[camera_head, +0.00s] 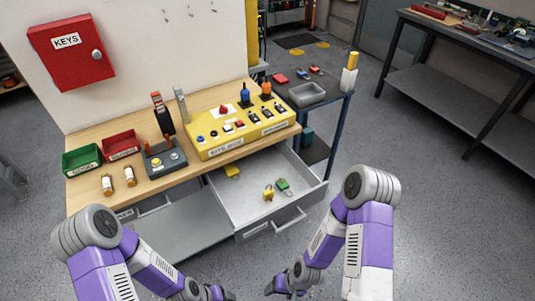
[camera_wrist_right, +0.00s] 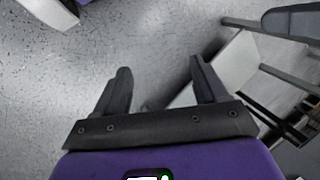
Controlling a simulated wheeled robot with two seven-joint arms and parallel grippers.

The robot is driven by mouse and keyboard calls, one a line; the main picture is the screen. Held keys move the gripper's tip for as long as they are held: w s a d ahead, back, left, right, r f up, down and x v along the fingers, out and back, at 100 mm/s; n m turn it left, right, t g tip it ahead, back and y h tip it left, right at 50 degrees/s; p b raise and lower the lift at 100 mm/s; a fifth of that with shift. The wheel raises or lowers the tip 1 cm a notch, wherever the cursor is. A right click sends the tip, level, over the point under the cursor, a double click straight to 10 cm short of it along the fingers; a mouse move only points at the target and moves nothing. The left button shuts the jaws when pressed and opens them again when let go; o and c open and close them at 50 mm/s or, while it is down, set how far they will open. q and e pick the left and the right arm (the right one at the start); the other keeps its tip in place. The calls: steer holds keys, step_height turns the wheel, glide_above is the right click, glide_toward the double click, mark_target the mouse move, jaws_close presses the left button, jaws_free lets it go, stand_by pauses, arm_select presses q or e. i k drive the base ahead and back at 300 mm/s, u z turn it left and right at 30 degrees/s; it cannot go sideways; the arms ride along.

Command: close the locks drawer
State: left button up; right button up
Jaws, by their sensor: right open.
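The locks drawer (camera_head: 238,203) is pulled out from under the right part of the workbench. Inside it lie a green padlock (camera_head: 283,184) and yellow padlocks (camera_head: 268,193). Its bar handle (camera_head: 290,222) is on the grey front panel. My right gripper (camera_head: 280,288) is in front of the drawer, low in the head view, apart from the handle. In the right wrist view its two fingers (camera_wrist_right: 162,88) are spread with nothing between them. My left gripper (camera_head: 222,294) is at the bottom edge of the head view, partly cut off, so its jaws are unclear.
The wooden workbench (camera_head: 95,200) holds a yellow control box (camera_head: 240,132), a green bin (camera_head: 82,160) and a red bin (camera_head: 121,145). A red key cabinet (camera_head: 70,55) hangs on the wall. A side cart (camera_head: 335,92) stands right of the bench. Floor to the right is clear.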

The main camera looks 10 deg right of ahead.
mark_target(242, 201)
steer(key=z, duration=0.55)
steer(key=k, duration=1.25)
steer(key=u, duration=0.1)
steer(key=i, duration=0.75)
steer(key=u, duration=0.45)
